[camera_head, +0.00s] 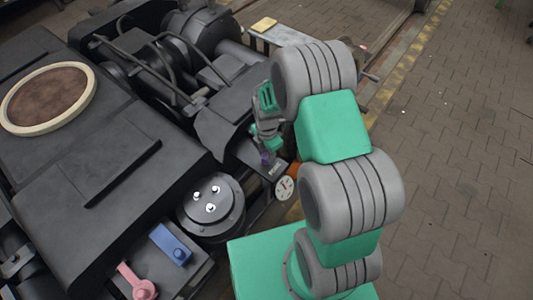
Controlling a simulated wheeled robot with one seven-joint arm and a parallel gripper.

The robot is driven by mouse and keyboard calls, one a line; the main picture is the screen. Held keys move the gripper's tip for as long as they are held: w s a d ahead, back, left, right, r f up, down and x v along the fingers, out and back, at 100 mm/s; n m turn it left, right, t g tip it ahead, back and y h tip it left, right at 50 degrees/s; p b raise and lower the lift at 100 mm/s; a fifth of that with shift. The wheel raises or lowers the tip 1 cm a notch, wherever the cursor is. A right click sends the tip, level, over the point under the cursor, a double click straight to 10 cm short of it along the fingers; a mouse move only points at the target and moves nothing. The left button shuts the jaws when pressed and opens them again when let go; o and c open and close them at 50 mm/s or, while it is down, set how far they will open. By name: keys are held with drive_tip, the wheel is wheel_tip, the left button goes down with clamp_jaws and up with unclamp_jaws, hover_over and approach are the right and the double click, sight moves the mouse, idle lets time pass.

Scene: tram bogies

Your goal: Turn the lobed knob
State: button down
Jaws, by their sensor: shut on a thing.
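My gripper (267,148) reaches down from the end of my grey and green arm, right of the picture's middle. Its green fingertips are at a small purple knob (268,160) on the dark bogie housing. The gripper appears shut on this knob. Its fingers and the small size hide most of the knob, so I cannot make out its lobes or its turned angle.
A white-faced gauge (285,188) sits just below the knob, beside an orange part. A round black cap with white studs (211,207), a blue block (171,245) and a pink lever (138,283) lie lower left. Paved floor (455,180) is open at right.

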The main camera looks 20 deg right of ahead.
drive_tip(key=c, duration=0.9)
unclamp_jaws()
wheel_tip(320, 180, up, 8)
drive_tip(key=shift+f+p, duration=0.1)
drive_tip(key=shift+p, duration=0.4)
drive_tip(key=s+r+m+t+p, duration=0.1)
drive_tip(key=s+r+m+p, duration=0.2)
drive_tip(key=r+m, duration=0.4)
drive_tip(key=s+r+m+t+p, duration=0.1)
drive_tip(key=s+r+m+p, duration=0.3)
drive_tip(key=r, duration=1)
drive_tip(key=s+r+m+t+p, duration=0.1)
drive_tip(key=s+r+m+p, duration=0.3)
drive_tip(key=s+r+m, duration=0.3)
wheel_tip(320, 180, up, 4)
drive_tip(key=m, duration=0.4)
drive_tip(key=shift+a, duration=0.35)
